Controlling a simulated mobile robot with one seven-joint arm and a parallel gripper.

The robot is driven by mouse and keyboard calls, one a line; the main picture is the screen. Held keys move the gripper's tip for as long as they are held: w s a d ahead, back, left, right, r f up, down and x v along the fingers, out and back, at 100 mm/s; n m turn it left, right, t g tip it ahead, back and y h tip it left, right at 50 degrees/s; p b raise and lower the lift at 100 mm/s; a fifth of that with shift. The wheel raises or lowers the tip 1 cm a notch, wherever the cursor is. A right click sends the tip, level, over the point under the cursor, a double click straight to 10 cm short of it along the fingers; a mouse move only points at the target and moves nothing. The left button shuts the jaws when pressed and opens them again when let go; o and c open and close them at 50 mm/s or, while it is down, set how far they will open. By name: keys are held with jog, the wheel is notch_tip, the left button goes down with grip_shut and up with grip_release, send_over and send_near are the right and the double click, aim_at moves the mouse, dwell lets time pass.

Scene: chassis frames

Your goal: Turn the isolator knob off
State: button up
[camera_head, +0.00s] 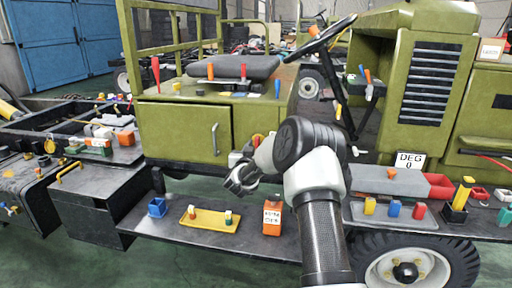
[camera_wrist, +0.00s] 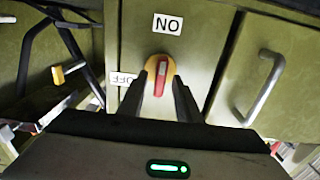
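The isolator knob (camera_wrist: 162,76) is a red bar handle on a yellow round base, set on the green cabinet panel. In the wrist view its bar stands nearly upright, with one end toward the ON label (camera_wrist: 168,24). The OFF label (camera_wrist: 122,79) is left of the knob, partly covered by a finger. Both labels appear upside down. My gripper (camera_wrist: 166,84) is open, with one dark finger on each side of the red bar. I cannot tell whether the fingers touch it. In the head view my gripper (camera_head: 240,180) is by the cabinet front, and my wrist partly hides the knob (camera_head: 257,140).
A metal door handle (camera_wrist: 262,88) is right of the knob in the wrist view. The steering wheel (camera_head: 320,38) is above.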

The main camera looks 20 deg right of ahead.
grip_shut()
jog(key=shift+r+n, duration=0.1)
jog(key=shift+n, duration=0.2)
jog(key=shift+w+a+f+n+p, duration=0.15)
jog(key=shift+n+p, duration=0.5)
jog(key=shift+n, duration=2.2)
jog(key=shift+s+f+n+p, duration=0.1)
jog(key=shift+n+p, duration=0.55)
jog(key=shift+n, duration=2.25)
jog(key=shift+w+a+f+n+p, duration=0.15)
jog(key=shift+n+p, duration=0.5)
jog(key=shift+n, duration=2.2)
jog(key=shift+d, duration=0.1)
jog(key=shift+o, duration=0.2)
grip_release()
